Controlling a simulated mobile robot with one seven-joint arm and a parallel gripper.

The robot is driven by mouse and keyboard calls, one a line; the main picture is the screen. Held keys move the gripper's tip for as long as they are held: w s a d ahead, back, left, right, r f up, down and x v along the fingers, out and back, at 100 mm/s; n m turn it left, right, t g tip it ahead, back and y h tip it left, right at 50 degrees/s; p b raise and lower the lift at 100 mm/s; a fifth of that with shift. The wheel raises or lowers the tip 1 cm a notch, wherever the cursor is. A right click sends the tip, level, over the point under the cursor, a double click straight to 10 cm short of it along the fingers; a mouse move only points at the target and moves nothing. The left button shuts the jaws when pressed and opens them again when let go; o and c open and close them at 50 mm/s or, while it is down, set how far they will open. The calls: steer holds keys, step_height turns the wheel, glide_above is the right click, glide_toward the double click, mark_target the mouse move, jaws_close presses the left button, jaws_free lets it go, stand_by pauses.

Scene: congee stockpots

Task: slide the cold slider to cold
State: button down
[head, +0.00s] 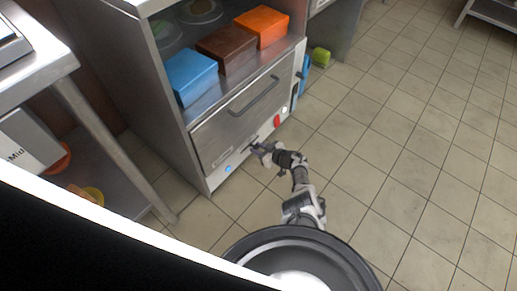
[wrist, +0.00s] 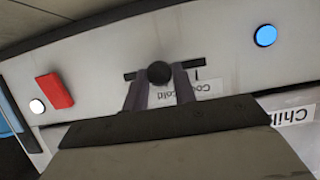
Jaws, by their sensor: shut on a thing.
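The cold slider is a round black knob (wrist: 159,72) in a short dark horizontal slot on the pale lower panel of the steel cabinet. In the wrist view the knob is near the middle of the slot, with slot showing on both sides. My gripper (wrist: 160,86) is shut on the knob, one dark finger at each side. An upside-down label reading "Cold" (wrist: 207,87) is partly hidden behind the fingers. In the head view my gripper (head: 262,151) is at the panel, and it hides the knob.
On the panel are a blue round button (wrist: 265,35), a red rectangular switch (wrist: 54,91) and a white round light (wrist: 37,106). A drawer with a bar handle (head: 254,97) is above it. Blue (head: 190,77), brown and orange boxes stand higher. Tiled floor (head: 400,150) at right is clear.

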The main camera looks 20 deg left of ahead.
steer(key=c, duration=1.2)
jaws_free()
steer(key=shift+s, duration=0.15)
steer(key=shift+o, duration=0.2)
steer(key=p+v, duration=0.9)
steer(key=v, duration=0.4)
steer(key=shift+d, duration=0.35)
steer(key=shift+s+r, duration=0.1)
steer(key=shift+r, duration=0.1)
